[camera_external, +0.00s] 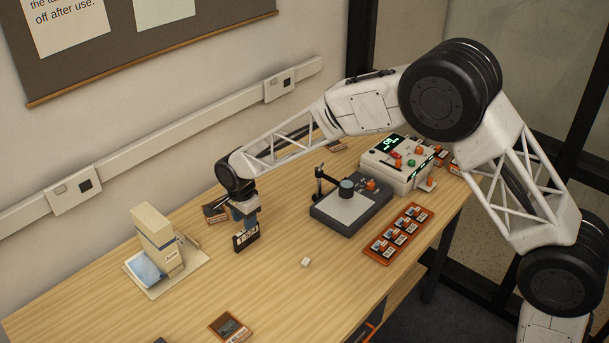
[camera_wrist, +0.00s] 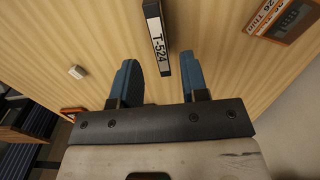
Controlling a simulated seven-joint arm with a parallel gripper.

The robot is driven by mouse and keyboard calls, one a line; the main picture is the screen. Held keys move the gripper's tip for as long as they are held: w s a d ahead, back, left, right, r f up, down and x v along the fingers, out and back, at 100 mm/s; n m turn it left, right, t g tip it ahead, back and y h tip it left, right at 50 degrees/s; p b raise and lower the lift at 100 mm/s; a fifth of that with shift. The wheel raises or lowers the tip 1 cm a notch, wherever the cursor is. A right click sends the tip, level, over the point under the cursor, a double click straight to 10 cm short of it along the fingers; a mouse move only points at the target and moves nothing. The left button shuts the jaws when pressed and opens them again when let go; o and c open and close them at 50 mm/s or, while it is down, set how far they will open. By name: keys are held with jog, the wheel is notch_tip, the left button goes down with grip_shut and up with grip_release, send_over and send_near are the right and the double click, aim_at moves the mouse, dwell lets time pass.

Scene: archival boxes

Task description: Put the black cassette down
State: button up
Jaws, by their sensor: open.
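The black cassette (camera_external: 246,238) stands upright on its edge at the wooden table, its white label facing the external camera. In the wrist view the cassette (camera_wrist: 156,38) shows as a narrow spine labelled T-524. My gripper (camera_external: 245,220) is directly above it, pointing down. In the wrist view the blue fingers of my gripper (camera_wrist: 159,76) are spread, with a visible gap on each side of the cassette's near end. Whether the cassette's lower edge touches the table is hard to tell.
A dark cassette (camera_external: 215,213) lies just behind. A box file on a tray (camera_external: 165,286) is at left. A small white cube (camera_external: 305,262) and an orange rack (camera_external: 377,256) are to the right, near a grey stand (camera_external: 330,218). A brown-framed card (camera_external: 230,327) lies in front.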

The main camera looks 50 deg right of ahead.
jog(key=shift+r, duration=2.15)
jog(key=shift+s+r, duration=0.2)
jog(key=shift+r, duration=0.05)
jog(key=s+d+r+n+t, duration=0.15)
jog(key=s+r+n, duration=0.25)
jog(key=s+r, duration=0.65)
jog(key=s+d+r+n, duration=0.35)
jog(key=s+r, duration=0.35)
jog(key=s, duration=0.7)
jog(key=s+d+n+t, duration=0.1)
jog(key=s+n, duration=0.9)
jog(key=s, duration=1.9)
jog(key=shift+s+d+r, duration=0.25)
jog(key=shift+s+r, duration=0.05)
